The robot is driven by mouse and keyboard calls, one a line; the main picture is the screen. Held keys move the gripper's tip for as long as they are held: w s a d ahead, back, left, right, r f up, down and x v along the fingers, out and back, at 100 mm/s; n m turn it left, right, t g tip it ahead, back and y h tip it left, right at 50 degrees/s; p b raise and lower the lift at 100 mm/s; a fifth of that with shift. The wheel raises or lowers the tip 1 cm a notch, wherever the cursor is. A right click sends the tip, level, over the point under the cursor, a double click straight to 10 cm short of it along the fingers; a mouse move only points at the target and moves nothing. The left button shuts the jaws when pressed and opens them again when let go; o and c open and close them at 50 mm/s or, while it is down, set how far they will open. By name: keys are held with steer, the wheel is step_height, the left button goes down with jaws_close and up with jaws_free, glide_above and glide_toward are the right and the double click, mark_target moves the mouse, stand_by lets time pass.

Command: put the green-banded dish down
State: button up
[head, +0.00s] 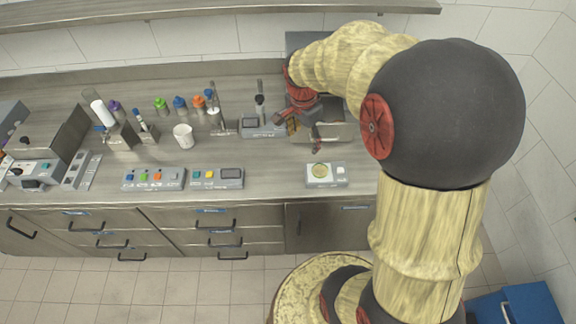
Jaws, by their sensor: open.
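My gripper (298,132) is open, with its two red-and-grey fingers spread over the back right part of the counter, in front of a grey box-shaped machine. I can make out no dish between the fingers, though a small brownish patch there is too small to tell. A small round yellow-green disc (320,169) lies flat on a pale, low device near the counter's front edge, below and apart from the gripper in the picture. It may be the green-banded dish; a separate band cannot be made out at this size.
The grey machine (338,131) stands behind my gripper, partly hidden by my arm. A white cup (184,136), several colour-capped bottles (180,105) and button panels (153,179) stand to the left. The counter (262,172) is bare between the right panel and the pale device.

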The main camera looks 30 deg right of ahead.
steer(key=s+a+r+n+t, duration=0.2)
steer(key=s+a+r+n, duration=0.5)
steer(key=a+n, duration=0.1)
steer(key=s+a+r+n+t+y, duration=0.1)
steer(key=s+a+r+n+t, duration=0.1)
steer(key=s+a+r+n, duration=0.5)
steer(key=s+a+n, duration=0.1)
steer(key=a+n, duration=0.1)
steer(key=a, duration=0.2)
steer(key=shift+r+t+y, duration=0.2)
steer(key=shift+t+y, duration=0.1)
